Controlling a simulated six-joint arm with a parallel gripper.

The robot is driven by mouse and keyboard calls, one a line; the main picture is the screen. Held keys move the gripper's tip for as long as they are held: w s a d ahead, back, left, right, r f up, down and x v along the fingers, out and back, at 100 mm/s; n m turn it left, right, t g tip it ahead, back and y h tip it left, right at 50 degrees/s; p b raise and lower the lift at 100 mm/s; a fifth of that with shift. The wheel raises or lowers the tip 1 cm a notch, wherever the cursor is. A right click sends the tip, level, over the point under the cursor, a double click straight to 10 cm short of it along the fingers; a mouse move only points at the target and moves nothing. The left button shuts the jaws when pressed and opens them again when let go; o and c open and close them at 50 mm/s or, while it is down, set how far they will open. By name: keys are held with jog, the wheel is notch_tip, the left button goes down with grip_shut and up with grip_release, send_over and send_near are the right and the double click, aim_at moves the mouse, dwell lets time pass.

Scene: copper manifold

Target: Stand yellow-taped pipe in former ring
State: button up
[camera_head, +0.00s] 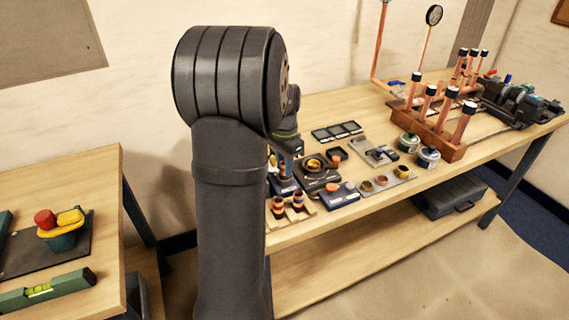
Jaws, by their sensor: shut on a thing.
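My gripper (287,147) shows only in part, past the right edge of my own arm, over the back left of the long bench. Its fingertips and most of what they hold are hidden. A small yellow patch (271,160) shows just below it, against the arm's edge; I cannot tell whether this is the yellow-taped pipe. Two short copper pipes with dark bands, the left one (278,207) and the right one (298,202), stand in a wooden rack at the bench's front left. A black square block with a round brass-coloured centre (314,163) sits behind them; I cannot tell whether it is the former ring.
A grey tray with several rings (387,184), a blue box with an orange top (334,189) and two tins (428,157) crowd the bench. A wooden block with upright copper pipes (440,140) stands at the right. A side table (85,175) stands left, across a gap.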

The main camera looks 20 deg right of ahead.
jog(key=shift+f, duration=0.45)
jog(key=o, duration=0.7)
jog(key=shift+r, duration=0.15)
jog(key=shift+r, duration=5.35)
notch_tip(320, 180, down, 9)
jog(key=shift+r, duration=0.1)
